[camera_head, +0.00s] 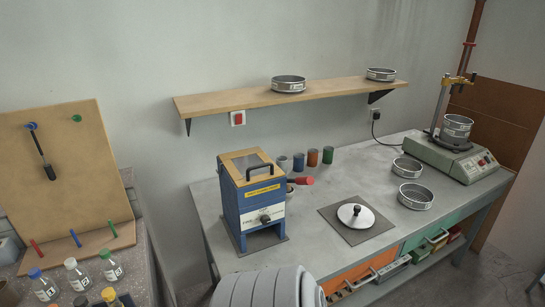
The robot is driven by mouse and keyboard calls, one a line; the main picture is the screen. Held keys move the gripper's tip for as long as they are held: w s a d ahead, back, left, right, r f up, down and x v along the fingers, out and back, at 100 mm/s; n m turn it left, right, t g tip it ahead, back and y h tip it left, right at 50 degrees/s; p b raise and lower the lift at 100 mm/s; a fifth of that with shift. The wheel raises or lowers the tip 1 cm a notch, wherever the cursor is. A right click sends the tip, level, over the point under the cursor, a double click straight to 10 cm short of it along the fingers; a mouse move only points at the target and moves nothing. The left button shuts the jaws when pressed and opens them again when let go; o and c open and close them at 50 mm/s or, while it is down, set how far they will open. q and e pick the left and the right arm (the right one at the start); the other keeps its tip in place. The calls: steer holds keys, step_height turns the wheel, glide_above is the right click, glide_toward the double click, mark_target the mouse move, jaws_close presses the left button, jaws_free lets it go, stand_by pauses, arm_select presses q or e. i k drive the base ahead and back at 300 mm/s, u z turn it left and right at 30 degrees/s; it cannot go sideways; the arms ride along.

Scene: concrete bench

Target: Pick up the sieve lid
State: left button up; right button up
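The sieve lid (356,216) is a round, light metal disc with a dark knob on top. It lies flat on a dark square mat (332,213) near the front edge of the grey bench (350,169). Neither of my grippers shows in the head view. Nothing covers the lid.
A blue box-shaped device (242,206) stands left of the mat. Sieves (415,197) sit to its right, near a sieve shaker (450,155). A wooden shelf (235,100) holds two more sieves. Several bottles (77,274) stand at lower left.

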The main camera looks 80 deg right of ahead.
mark_target(354, 216)
steer(key=z, duration=3.15)
